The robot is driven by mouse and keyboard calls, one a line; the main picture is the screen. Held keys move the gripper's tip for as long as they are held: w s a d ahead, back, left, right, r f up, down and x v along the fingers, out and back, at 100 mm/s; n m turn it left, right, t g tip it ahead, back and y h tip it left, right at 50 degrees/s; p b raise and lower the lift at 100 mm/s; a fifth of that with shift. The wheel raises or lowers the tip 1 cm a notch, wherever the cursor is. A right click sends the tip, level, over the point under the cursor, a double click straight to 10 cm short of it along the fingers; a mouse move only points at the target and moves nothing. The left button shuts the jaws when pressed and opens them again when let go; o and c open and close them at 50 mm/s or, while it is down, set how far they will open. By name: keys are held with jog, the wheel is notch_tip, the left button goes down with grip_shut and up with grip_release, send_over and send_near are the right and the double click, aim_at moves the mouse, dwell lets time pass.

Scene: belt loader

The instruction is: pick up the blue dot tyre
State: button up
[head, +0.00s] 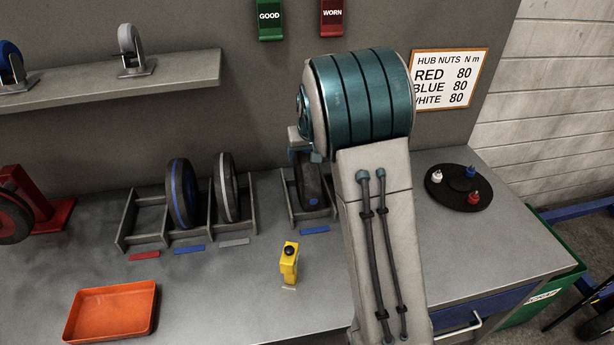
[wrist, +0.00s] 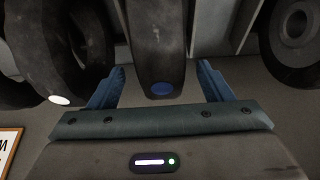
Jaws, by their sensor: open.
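The blue dot tyre (head: 310,185) stands upright in a rack slot above a blue label in the head view, partly hidden by my arm. In the wrist view the blue dot tyre (wrist: 158,45) stands between my fingers, with its blue dot facing me. My gripper (wrist: 161,68) is open, one finger on each side of the tyre. A gap shows on each side near the fingertips, and I cannot tell how deep they reach. In the head view my gripper is mostly hidden behind my arm.
A white dot tyre (wrist: 62,70) stands close on the left in the wrist view; another wheel (wrist: 298,35) is at right. In the head view, blue-striped (head: 182,193) and white-striped (head: 227,188) tyres stand in the left rack. A yellow tool (head: 289,265) and orange tray (head: 110,312) are in front.

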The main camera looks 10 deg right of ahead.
jog(key=shift+w+p+x, duration=0.2)
jog(key=shift+p+x, duration=0.55)
jog(key=shift+x, duration=1.7)
jog(key=shift+r, duration=0.15)
grip_shut()
